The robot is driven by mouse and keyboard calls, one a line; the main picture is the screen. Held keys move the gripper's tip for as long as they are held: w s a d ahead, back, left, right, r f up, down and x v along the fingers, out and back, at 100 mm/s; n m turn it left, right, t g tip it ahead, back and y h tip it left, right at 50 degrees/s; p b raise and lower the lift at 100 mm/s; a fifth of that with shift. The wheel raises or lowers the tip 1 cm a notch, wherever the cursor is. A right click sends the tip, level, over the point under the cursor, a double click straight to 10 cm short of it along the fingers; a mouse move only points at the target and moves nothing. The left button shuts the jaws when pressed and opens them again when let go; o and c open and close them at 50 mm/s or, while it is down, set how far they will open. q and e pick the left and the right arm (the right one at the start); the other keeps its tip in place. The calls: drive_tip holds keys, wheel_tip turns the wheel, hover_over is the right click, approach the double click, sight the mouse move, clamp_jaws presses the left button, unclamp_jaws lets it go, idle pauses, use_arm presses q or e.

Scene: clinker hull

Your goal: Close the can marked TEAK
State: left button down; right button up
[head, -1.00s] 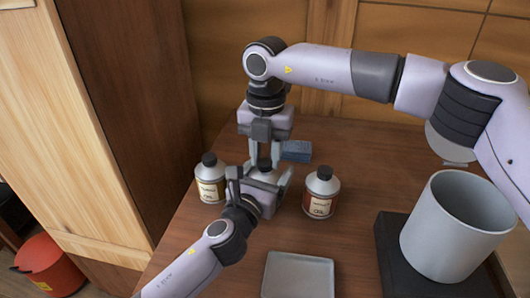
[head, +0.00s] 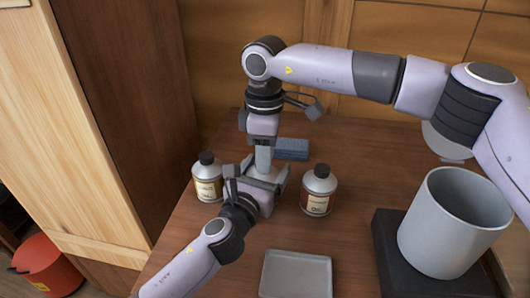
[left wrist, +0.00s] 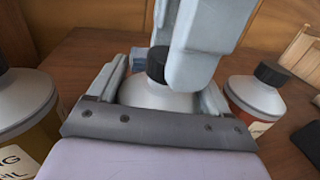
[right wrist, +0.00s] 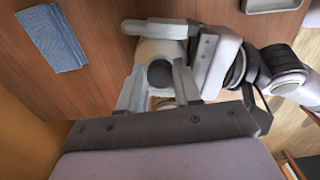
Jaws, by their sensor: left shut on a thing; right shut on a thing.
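A grey-shouldered can (head: 262,173) stands on the table between two similar cans. Its label is hidden, so I cannot read TEAK. My left gripper (head: 266,178) is shut around its body, one finger on each side, as the left wrist view also shows (left wrist: 150,97). A dark cap (right wrist: 160,73) is at the top of this can. My right gripper (right wrist: 160,82) comes from above and is shut on the cap; one finger hides part of it in the left wrist view. I cannot tell how tightly the cap sits.
A capped can stands left (head: 207,178) and another right (head: 319,190), both close to my left gripper. A blue folded cloth (head: 291,148) lies behind. A shallow grey tray (head: 297,257) is in front. A large grey pot (head: 450,225) stands on a dark base at right.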

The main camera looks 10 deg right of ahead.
drive_tip(key=shift+m, duration=0.3)
drive_tip(key=o, duration=1)
drive_tip(key=shift+r, duration=2.3)
